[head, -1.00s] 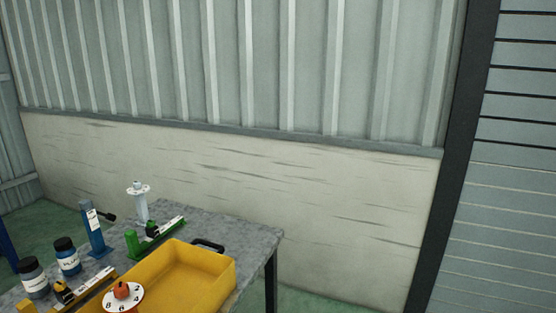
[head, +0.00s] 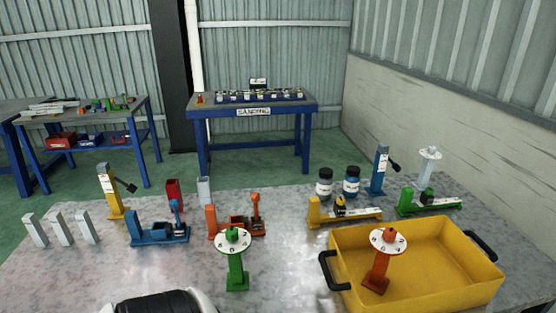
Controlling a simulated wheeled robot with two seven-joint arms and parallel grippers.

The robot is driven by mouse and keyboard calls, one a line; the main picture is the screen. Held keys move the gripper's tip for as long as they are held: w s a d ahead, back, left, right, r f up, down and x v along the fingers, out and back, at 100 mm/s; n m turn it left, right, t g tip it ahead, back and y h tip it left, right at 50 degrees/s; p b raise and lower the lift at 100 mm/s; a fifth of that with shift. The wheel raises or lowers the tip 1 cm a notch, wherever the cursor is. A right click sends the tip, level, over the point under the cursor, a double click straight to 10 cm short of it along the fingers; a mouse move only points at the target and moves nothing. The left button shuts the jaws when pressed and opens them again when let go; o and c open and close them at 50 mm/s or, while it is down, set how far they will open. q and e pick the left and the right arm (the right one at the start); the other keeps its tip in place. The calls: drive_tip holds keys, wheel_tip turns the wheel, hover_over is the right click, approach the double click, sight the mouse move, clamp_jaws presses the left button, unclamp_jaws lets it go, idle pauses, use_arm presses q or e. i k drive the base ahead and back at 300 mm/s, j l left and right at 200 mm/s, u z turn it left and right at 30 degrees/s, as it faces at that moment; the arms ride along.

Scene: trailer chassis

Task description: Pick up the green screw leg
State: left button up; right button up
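The green screw leg (head: 236,268) stands upright on the grey table, front and centre in the head view. It has a green post, a white disc with dark marks near its top and a green knob above. A red-orange screw leg (head: 378,272) of the same shape stands tilted inside the yellow crate (head: 440,282). A pale screw leg (head: 428,167) stands at the back right. Neither of my grippers shows in the head view. A black and white rounded part at the bottom edge looks like part of my own body.
Yellow (head: 345,213) and green (head: 430,203) ones lie behind the crate. Two bottles (head: 351,182) stand nearby. Grey blocks (head: 61,228) stand at left. Bare tabletop surrounds the green leg's left front.

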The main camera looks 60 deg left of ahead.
sight(237, 279)
drive_tip(key=u, duration=2.2)
drive_tip(key=j+z, duration=0.2)
drive_tip(key=j, duration=0.55)
drive_tip(key=j+z, duration=0.2)
drive_tip(key=j, duration=0.55)
drive_tip(key=k, duration=0.05)
